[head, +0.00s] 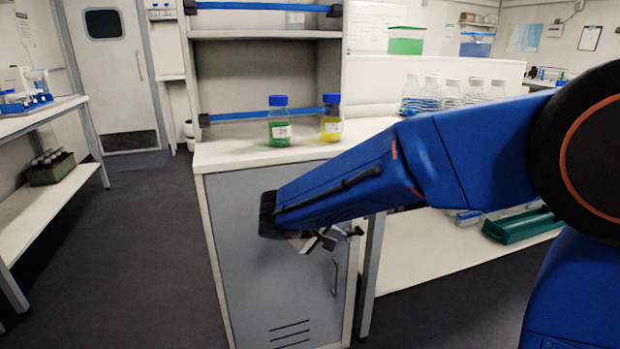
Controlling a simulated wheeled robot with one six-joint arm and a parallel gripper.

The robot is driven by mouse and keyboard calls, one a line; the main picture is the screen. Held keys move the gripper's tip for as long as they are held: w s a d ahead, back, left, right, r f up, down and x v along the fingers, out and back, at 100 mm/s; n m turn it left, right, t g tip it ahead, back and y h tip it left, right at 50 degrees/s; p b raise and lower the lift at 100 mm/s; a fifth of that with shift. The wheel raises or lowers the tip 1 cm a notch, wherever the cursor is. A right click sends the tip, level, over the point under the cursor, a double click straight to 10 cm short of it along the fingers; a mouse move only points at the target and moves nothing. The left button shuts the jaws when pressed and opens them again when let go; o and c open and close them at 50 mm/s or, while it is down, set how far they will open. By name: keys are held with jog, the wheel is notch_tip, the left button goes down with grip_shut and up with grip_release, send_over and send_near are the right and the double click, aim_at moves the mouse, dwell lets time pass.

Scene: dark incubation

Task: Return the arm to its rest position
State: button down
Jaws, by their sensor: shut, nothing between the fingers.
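My blue arm reaches from the right edge of the head view toward the middle, sloping slightly down to the left. My gripper (327,240) hangs below the end of the arm, in front of the grey cabinet door. It is small and partly hidden by the wrist; its fingers look shut and nothing shows between them. It is below the level of the cabinet's worktop and apart from the bottles there.
A green bottle (279,122) and a yellow bottle (331,118), both blue-capped, stand on the worktop (230,153) above the grey cabinet (270,270). Several clear bottles (432,97) stand behind the arm. A green tray (520,226) lies on a low shelf. The floor (130,250) at left is clear.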

jog(key=s+d+r+m+g+y, duration=0.2)
jog(key=s+d+m+g, duration=0.15)
jog(key=s+d, duration=1.25)
jog(key=s+d+f+m+y, duration=0.1)
jog(key=s+d+y, duration=0.1)
jog(key=s, duration=0.5)
jog(key=s+d+f+m+y, duration=0.1)
jog(key=s+d+y, duration=0.1)
jog(key=s, duration=0.5)
jog(key=shift+s+d+m+y, duration=0.3)
jog(key=shift+d+m+y, duration=0.1)
jog(key=shift+d, duration=0.1)
jog(key=shift+t, duration=0.25)
